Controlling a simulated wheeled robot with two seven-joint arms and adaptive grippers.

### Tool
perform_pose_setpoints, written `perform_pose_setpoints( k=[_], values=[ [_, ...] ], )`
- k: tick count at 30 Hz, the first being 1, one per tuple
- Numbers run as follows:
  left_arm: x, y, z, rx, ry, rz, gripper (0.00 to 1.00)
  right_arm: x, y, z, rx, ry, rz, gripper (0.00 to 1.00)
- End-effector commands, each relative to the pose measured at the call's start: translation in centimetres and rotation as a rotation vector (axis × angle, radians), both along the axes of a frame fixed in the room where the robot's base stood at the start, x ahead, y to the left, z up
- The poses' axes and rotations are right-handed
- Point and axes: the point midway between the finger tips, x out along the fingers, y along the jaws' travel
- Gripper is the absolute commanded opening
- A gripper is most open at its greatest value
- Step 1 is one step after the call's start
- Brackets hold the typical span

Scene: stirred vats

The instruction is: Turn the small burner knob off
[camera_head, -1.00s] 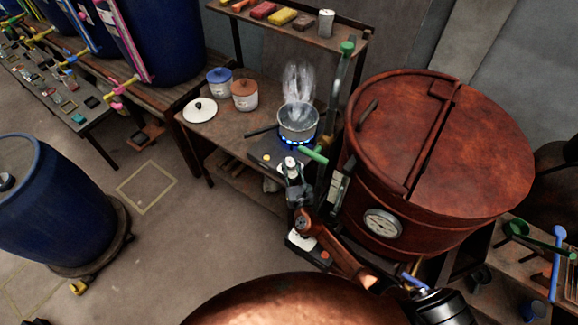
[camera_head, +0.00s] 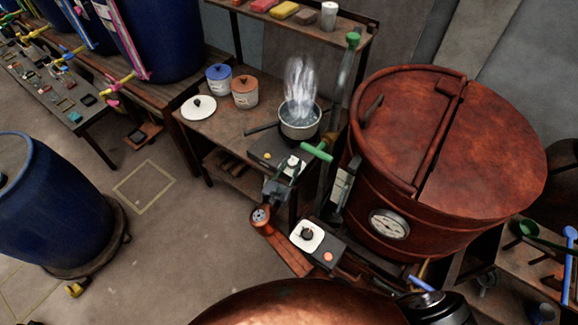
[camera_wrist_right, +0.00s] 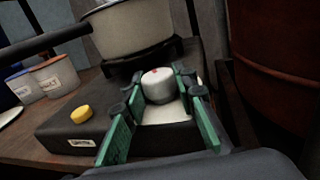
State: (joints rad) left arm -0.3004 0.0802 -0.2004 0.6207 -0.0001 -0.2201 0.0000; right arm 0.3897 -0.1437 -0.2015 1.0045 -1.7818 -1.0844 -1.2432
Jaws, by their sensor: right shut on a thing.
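The small burner (camera_head: 268,152) stands on a wooden bench, with a steaming pot (camera_head: 299,130) on top. No blue flame shows under the pot now. The burner knob (camera_wrist_right: 158,87) is a pale round cap with a red mark, on a white plate at the burner's front. My right gripper (camera_wrist_right: 160,92) has its green-padded fingers on both sides of the knob and is shut on it. In the head view my right gripper (camera_head: 287,172) reaches the burner's front; the knob is small there. My left gripper is not in view.
A yellow button (camera_wrist_right: 81,113) sits beside the knob on the burner. A control box (camera_head: 306,236) with a black knob stands below my gripper. A rusty vat (camera_head: 480,150) with a gauge stands close at right. Two lidded jars (camera_head: 244,95) stand left of the pot.

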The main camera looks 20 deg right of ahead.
Motion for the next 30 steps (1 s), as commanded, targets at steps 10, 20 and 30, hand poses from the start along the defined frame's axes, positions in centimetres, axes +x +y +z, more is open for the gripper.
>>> perform_pose_setpoints(
  k=[10,20,30],
  values=[
    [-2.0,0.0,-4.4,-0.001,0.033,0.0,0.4,0.2,0.2,-0.6,0.001,0.001,-0.264,0.01],
    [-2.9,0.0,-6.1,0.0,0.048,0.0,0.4,0.0,0.0,-0.3,-0.001,0.001,-0.395,0.01],
    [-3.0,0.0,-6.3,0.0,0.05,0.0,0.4,0.0,-0.2,0.0,0.0,-0.001,-0.423,0.01]
  ],
)
